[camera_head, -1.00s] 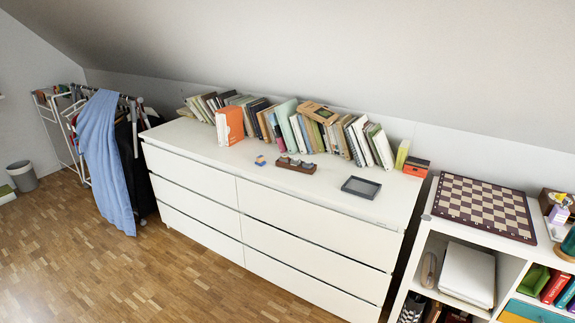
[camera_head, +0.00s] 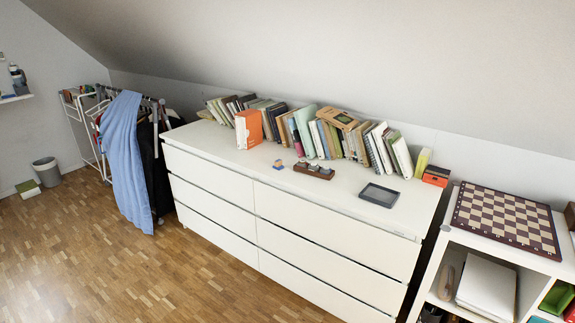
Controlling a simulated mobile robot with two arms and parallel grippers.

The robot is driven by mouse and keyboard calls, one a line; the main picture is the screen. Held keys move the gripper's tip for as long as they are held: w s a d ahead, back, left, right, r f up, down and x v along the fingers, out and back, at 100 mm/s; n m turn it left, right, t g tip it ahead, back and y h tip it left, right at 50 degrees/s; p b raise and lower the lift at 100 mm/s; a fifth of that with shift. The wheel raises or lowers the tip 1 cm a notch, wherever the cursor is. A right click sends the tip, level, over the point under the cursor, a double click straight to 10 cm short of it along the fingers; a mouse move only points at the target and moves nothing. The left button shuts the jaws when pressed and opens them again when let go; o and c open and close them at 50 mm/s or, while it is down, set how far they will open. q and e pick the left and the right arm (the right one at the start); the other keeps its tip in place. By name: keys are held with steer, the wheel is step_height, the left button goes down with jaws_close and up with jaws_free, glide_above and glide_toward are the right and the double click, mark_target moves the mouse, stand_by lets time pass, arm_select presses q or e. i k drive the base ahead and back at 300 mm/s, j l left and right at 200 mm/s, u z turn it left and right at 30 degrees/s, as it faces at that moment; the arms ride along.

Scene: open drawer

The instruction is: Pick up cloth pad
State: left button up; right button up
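I cannot make out a thing that is clearly a cloth pad. A flat dark grey rectangular object (camera_head: 379,195) with a raised rim lies on the right part of the white dresser top; it looks like a shallow tray. A long blue cloth (camera_head: 122,150) hangs over the clothes rack at the left. The white dresser (camera_head: 212,184) stands in the middle with its drawers shut. Neither of my grippers shows in the head view.
A row of books (camera_head: 310,130) stands along the back of the dresser, with a small dark holder (camera_head: 314,172) before it. A white shelf with a chessboard (camera_head: 506,219) stands at the right. A bin (camera_head: 46,172) stands far left. The wooden floor (camera_head: 120,275) before the dresser is clear.

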mark_target(278, 164)
steer(key=i+j, duration=0.15)
steer(key=i, duration=0.8)
steer(key=i+j+u, duration=0.15)
steer(key=i, duration=0.75)
